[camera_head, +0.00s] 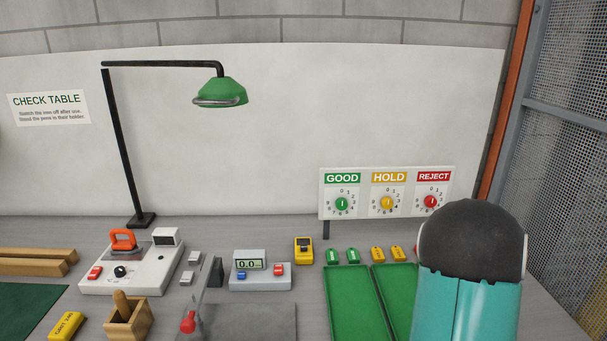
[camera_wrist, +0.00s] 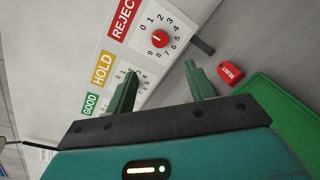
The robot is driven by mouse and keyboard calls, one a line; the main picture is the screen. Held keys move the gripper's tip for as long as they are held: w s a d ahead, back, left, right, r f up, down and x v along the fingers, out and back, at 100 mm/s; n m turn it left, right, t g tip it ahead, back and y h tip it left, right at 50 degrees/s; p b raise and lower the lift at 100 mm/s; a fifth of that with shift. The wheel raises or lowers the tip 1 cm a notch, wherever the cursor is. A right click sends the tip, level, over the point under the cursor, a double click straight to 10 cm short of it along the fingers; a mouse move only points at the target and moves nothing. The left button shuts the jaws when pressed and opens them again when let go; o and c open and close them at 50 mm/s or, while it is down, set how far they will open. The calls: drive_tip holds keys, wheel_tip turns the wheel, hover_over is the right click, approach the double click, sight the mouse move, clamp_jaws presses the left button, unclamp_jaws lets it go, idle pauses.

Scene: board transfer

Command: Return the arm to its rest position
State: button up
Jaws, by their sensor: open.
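In the wrist view my gripper (camera_wrist: 160,78) is open, its two green fingers apart with nothing between them. It points toward the GOOD/HOLD/REJECT dial panel (camera_wrist: 150,65), and the REJECT dial (camera_wrist: 160,39) shows just beyond the fingertips. A red tag (camera_wrist: 229,72) lies on the table to the right of the right finger, apart from it. In the head view my teal arm with its dark rounded joint (camera_head: 472,240) stands at the lower right, and my gripper is hidden behind it.
The dial panel (camera_head: 387,192) stands at the table's back. Green trays (camera_head: 352,305) lie in front, partly behind my arm. A lamp (camera_head: 221,91), a soldering station (camera_head: 140,270), a meter (camera_head: 261,281) and a wooden holder (camera_head: 128,318) stand to the left. A mesh fence (camera_head: 570,150) stands right.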

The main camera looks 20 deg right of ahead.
drive_tip(key=shift+a+r, duration=0.1)
drive_tip(key=a+r+m+g, duration=0.2)
drive_tip(key=a+r+m, duration=0.2)
drive_tip(key=a+m, duration=0.55)
drive_tip(key=a+r+m+g, duration=0.2)
drive_tip(key=a+r+m, duration=0.3)
drive_tip(key=a, duration=0.7)
drive_tip(key=s+a+f+m+g+y, duration=0.2)
drive_tip(key=s+a+m+g+y, duration=0.1)
drive_tip(key=s+a, duration=0.7)
drive_tip(key=s+a+f+m+g+y, duration=0.2)
drive_tip(key=s+a+m, duration=0.3)
drive_tip(key=s+a, duration=0.5)
drive_tip(key=a+f+g, duration=0.1)
drive_tip(key=a, duration=0.5)
drive_tip(key=shift+s+m+y, duration=0.35)
drive_tip(key=shift+y, duration=0.05)
